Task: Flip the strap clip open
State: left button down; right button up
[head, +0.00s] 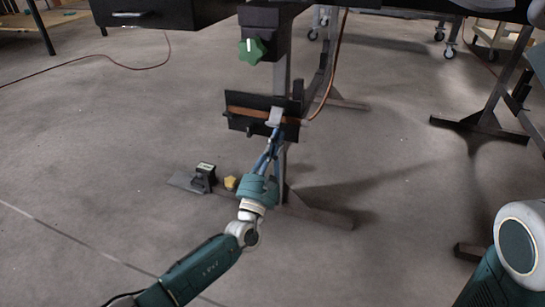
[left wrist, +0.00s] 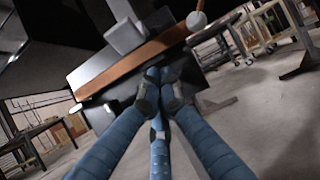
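The strap clip (head: 275,116) is a light grey tab across a brown strap (head: 246,112) on a black plate (head: 237,124) below the bench. In the left wrist view the grey clip (left wrist: 126,36) crosses the strap (left wrist: 118,70) at the top. It looks lowered against the strap in the head view, but its exact angle is unclear. My left gripper (head: 274,134) has its blue fingers just below the clip. In the left wrist view the fingertips (left wrist: 158,88) are drawn together under the strap's lower edge, with nothing visible between them. My right gripper is out of view.
A green knob (head: 252,50) sits above the plate on the bench support. A metal stand leg (head: 318,208) runs along the floor. A small black device (head: 204,178) and a yellow knob (head: 231,183) are low down at left. Open floor lies around them.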

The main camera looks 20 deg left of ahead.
pick_arm(q)
jog(key=shift+s+r, duration=0.95)
jog(key=shift+s, duration=0.15)
